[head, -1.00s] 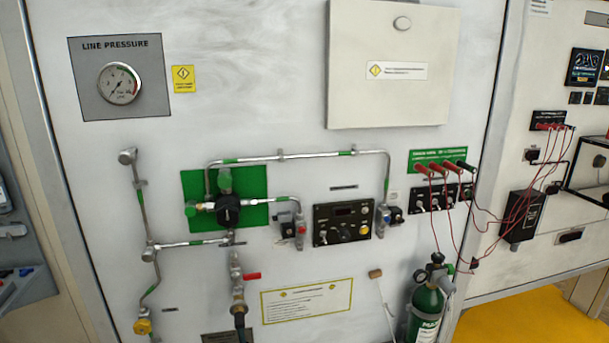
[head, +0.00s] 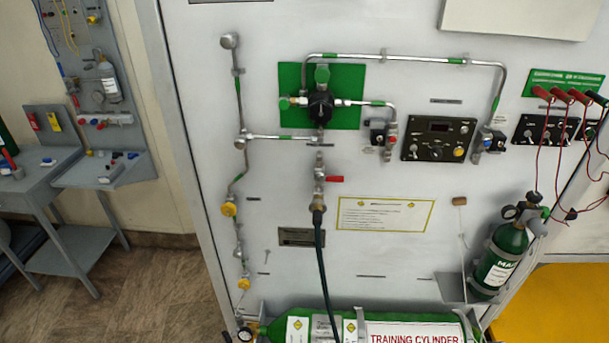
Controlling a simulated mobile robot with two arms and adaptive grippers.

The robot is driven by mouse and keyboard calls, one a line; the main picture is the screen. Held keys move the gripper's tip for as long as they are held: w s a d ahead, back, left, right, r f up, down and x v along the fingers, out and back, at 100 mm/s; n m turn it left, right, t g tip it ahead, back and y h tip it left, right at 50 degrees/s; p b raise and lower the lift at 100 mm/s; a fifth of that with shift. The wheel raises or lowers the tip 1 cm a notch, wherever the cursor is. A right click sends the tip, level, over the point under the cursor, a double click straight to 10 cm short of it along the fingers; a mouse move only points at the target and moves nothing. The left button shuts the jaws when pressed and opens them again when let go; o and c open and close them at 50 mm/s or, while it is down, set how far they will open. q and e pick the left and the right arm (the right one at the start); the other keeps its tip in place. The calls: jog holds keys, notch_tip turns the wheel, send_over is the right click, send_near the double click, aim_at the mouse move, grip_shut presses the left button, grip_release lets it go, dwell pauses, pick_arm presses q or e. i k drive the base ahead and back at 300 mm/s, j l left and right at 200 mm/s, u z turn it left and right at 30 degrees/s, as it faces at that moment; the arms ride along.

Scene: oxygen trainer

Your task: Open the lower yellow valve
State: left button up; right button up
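On the left part of the white panel, a thin pipe runs down with two yellow valves on it. The upper yellow valve (head: 229,209) sits at about mid-height of the view. The lower yellow valve (head: 244,283) sits below it, near the pipe's bottom end and just above the green cylinder. Whether the lower valve is open or closed cannot be told at this size. Neither of my grippers is in view.
A green training cylinder (head: 300,328) lies along the panel's foot. A black hose (head: 321,265) hangs down from the red-handled valve (head: 334,179). A small green cylinder (head: 503,255) stands at right. Grey benches (head: 50,190) and open floor (head: 150,290) lie left.

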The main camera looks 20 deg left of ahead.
aim_at(244, 284)
jog(key=u, duration=1)
jog(key=j+z, duration=0.1)
jog(key=z, duration=0.4)
jog(key=i+j+z, duration=0.1)
jog(key=z, duration=0.35)
jog(key=j+z, duration=0.15)
jog(key=z, duration=0.35)
jog(key=j+z, duration=0.15)
jog(key=z, duration=0.3)
jog(key=j+z, duration=0.25)
jog(key=j, duration=0.2)
jog(key=k+j+z, duration=0.15)
jog(key=j+z, duration=0.15)
jog(key=k+j+z, duration=0.25)
jog(key=j, duration=0.3)
jog(key=j+z, duration=0.25)
jog(key=j, duration=0.15)
